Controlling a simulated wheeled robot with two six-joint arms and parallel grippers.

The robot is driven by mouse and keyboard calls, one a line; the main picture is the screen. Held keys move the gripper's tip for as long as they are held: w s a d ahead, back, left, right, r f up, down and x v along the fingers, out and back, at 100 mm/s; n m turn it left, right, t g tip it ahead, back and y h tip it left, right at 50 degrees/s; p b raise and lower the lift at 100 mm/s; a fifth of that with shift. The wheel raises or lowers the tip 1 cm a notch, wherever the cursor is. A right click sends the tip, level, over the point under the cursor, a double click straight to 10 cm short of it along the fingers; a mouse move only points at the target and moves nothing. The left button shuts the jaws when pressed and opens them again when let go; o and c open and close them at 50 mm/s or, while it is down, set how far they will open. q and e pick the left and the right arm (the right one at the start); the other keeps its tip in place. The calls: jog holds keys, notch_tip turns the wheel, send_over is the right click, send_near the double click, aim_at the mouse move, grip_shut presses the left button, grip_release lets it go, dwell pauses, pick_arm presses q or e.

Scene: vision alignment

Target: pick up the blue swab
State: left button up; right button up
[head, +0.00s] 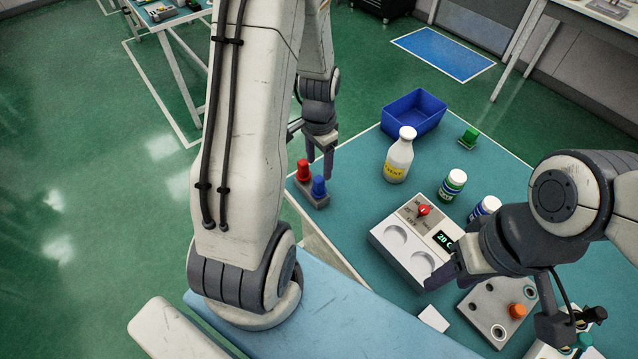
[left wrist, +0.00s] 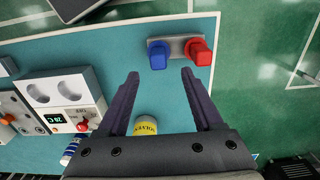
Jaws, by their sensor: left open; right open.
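The blue swab (head: 318,186) shows as a blue-capped piece beside a red-capped one (head: 303,170) on a small grey holder (head: 313,197) at the table's left edge. In the left wrist view the blue swab (left wrist: 158,55) lies just beyond the fingertips, roughly between them, with the red one (left wrist: 198,52) to its right. My left gripper (head: 320,160) is open and empty, close to the holder; its spread fingers (left wrist: 160,75) also show in the wrist view. My right gripper (head: 448,280) is over the right of the table, near the white device, with its fingers partly hidden.
A white device (head: 397,237) with round wells, a red knob and a display stands mid-table. A white bottle (head: 399,157), two jars (head: 452,185), a blue bin (head: 413,110) and a green piece (head: 469,135) stand behind. A grey rack (head: 492,318) with an orange cap is front right.

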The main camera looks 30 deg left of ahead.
aim_at(319, 178)
pick_arm(q)
notch_tip(319, 178, down, 3)
jog(key=shift+s+d+f+p, duration=0.1)
jog(key=shift+f+p, duration=0.7)
jog(key=shift+f, duration=1.8)
grip_shut()
